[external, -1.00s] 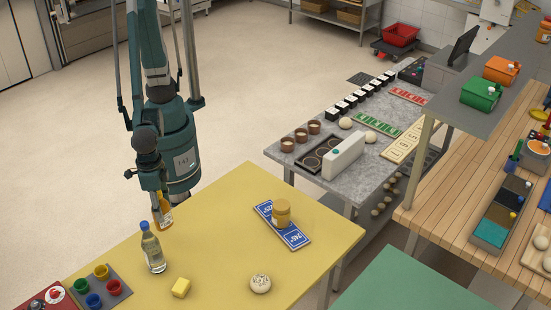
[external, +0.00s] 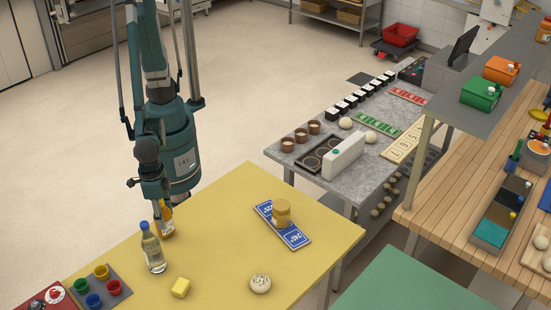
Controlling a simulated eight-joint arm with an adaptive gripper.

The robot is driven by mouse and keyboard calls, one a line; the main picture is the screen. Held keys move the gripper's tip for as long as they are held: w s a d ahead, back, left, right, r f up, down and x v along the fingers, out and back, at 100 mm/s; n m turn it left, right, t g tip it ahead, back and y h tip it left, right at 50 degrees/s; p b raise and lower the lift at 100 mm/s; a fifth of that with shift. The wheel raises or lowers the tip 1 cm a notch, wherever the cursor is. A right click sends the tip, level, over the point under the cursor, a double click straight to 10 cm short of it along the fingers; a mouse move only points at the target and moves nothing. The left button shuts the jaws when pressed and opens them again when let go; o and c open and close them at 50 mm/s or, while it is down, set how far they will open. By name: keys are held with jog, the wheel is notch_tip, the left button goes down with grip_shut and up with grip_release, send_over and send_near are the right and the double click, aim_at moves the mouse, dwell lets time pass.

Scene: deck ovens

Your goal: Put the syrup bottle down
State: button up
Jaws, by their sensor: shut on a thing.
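The syrup bottle (external: 168,221) is amber and stands upright at the back left part of the yellow table (external: 225,215), behind a clear bottle. My gripper (external: 164,204) is shut on the upper part of this bottle from above. The bottle's base is at or very near the table top; I cannot tell whether it touches. Part of the bottle is hidden by the gripper and the clear bottle.
The clear bottle with a blue cap (external: 152,249) stands close in front. A yellow block (external: 181,288), a speckled bun (external: 260,283), a tray of coloured cups (external: 119,299) and a jar (external: 281,213) on a blue mat (external: 294,238) are around. The table's middle is clear.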

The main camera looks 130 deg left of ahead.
jog(key=shift+f, duration=0.55)
jog(key=shift+f, duration=0.15)
jog(key=o, duration=1.1)
jog(key=shift+r+p, duration=0.5)
jog(key=shift+r, duration=5.65)
